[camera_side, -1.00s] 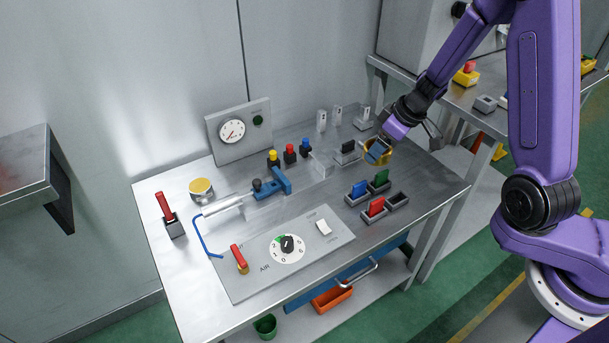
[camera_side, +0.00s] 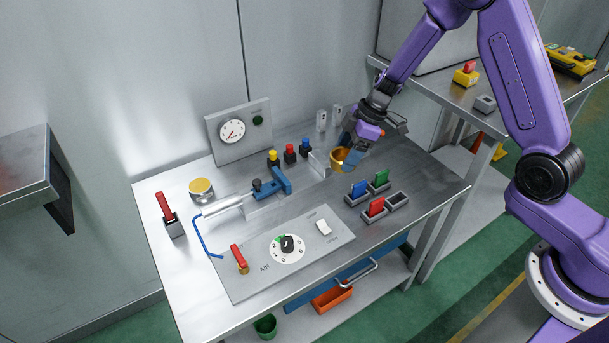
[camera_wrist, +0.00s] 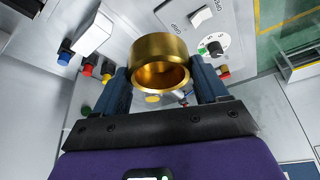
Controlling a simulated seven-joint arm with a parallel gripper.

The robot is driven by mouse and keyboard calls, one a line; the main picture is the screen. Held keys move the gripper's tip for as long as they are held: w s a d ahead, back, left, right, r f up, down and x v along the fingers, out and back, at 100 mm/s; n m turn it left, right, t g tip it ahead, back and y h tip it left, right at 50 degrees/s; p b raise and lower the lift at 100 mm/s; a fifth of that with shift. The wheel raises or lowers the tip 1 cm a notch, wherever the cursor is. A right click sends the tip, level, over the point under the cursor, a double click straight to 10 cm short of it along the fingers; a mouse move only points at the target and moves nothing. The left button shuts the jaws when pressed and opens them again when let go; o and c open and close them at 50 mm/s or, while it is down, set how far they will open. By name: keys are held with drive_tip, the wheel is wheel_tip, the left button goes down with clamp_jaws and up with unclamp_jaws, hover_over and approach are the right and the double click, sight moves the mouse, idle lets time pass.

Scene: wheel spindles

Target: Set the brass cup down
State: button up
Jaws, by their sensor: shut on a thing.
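The brass cup (camera_side: 340,157) is a short gold-coloured cylinder at the back right of the steel workbench in the side view. My gripper (camera_side: 351,157) is shut on it. In the wrist view the cup (camera_wrist: 160,62) sits between the two dark blue fingers of my gripper (camera_wrist: 165,84), with its hollow opening toward the camera. In the side view the cup looks tilted. Its underside is hidden, and I cannot tell how far it is above the bench.
A dial panel (camera_side: 287,245) lies at the front. The bench's right side (camera_side: 425,178) is bare.

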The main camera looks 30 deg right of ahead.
drive_tip(key=shift+a+f+n, duration=0.15)
drive_tip(key=shift+a+n, duration=0.05)
drive_tip(key=shift+n, duration=0.1)
drive_tip(key=shift+w+a+f, duration=0.1)
drive_tip(key=shift+w, duration=0.15)
drive_tip(key=w+a+f, duration=0.1)
drive_tip(key=w+f, duration=0.3)
drive_tip(key=w, duration=0.4)
hover_over(306, 177)
drive_tip(key=f, duration=0.4)
drive_tip(key=shift+d+f, duration=0.4)
drive_tip(key=shift+w+f, duration=0.35)
drive_tip(key=shift+f, duration=0.05)
drive_tip(key=shift+w+a+f, duration=0.1)
drive_tip(key=shift+w+f, duration=0.05)
drive_tip(key=shift+f, duration=1.4)
drive_tip(key=shift+f, duration=0.15)
drive_tip(key=o, duration=0.9)
drive_tip(key=shift+o, duration=0.2)
